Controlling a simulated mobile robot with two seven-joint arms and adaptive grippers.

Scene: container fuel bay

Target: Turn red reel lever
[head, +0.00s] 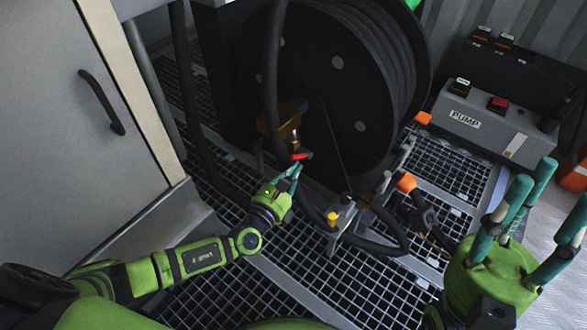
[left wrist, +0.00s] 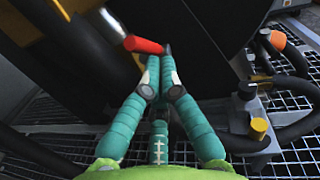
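The red reel lever (head: 301,156) is a short red bar low on the reel's near side, below an orange-yellow fitting. In the left wrist view the lever (left wrist: 145,45) lies across, just beyond my fingertips. My left gripper (head: 293,170) is just below the lever; its teal fingertips (left wrist: 160,62) converge beside the lever's right end. I cannot tell whether they touch it or how far they are closed. My right gripper (head: 533,205) is at the lower right, fingers spread and empty, far from the lever. The large black hose reel (head: 320,80) stands behind the lever.
A black hose (head: 271,70) hangs close to the lever. A valve with a yellow knob (head: 332,217) and orange-handled fittings (head: 406,182) sit to the right. A grey cabinet (head: 60,130) stands left. A pump box (head: 485,122) is at right. The floor is metal grating.

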